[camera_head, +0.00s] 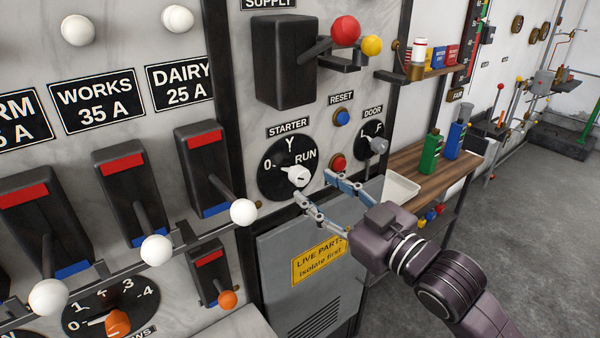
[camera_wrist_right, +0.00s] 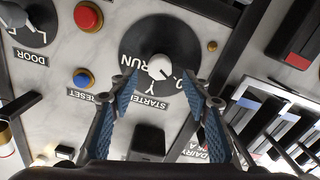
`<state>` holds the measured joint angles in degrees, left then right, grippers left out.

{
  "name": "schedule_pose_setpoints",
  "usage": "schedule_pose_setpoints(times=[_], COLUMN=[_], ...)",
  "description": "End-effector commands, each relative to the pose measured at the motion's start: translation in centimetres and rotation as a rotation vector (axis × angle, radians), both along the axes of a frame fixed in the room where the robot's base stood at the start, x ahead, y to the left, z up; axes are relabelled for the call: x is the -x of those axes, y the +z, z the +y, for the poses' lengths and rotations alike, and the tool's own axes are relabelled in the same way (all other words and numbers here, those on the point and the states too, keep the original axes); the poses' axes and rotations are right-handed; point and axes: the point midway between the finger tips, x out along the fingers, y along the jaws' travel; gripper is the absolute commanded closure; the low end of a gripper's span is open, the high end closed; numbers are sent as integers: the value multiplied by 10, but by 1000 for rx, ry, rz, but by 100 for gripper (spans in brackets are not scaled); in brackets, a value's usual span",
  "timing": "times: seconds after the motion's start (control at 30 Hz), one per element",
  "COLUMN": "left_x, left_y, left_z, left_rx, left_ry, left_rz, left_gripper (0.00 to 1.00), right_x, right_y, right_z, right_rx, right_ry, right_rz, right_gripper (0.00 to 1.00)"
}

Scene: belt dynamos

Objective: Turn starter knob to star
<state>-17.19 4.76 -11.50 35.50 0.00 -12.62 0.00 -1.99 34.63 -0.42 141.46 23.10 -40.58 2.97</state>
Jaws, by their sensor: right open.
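The starter dial (camera_head: 273,184) is a round black plate marked 0, Y (star) and RUN, under a STARTER label. Its white knob (camera_head: 299,176) sits at the centre, and its pointer appears to be toward 0. The dial (camera_wrist_right: 133,40) and knob (camera_wrist_right: 160,67) also show upside down in the right wrist view. My right gripper (camera_head: 313,185) is open, its two blue-padded fingers reaching toward the knob from the lower right. In the right wrist view the gripper (camera_wrist_right: 159,76) has the knob between its fingertips, with no clear contact. My left gripper is not in view.
A blue RESET button (camera_head: 341,117), a red button (camera_head: 338,161) and the DOOR knob (camera_head: 377,146) are close right of the dial. A grey cabinet (camera_head: 285,245) lies below. Breaker levers with white balls (camera_head: 243,212) stand at left. A wooden shelf (camera_head: 405,165) is at right.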

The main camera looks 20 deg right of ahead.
Motion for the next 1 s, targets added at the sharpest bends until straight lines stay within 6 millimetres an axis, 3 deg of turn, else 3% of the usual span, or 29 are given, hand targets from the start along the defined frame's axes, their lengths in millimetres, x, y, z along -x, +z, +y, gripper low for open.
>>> schedule_pose_setpoints(times=[0.4, 0.8, 1.0], left_x=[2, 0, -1], left_y=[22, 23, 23], left_z=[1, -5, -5], left_rx=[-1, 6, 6], left_ry=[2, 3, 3], left_rz=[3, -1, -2], left_gripper=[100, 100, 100], right_x=[-54, -61, -61], right_y=[2, 0, 0], right_z=[19, 22, 22], right_rx=[-1, 0, 0], right_ry=[-1, 0, 0], right_rz=[0, 0, 0], right_gripper=[56, 56, 78])
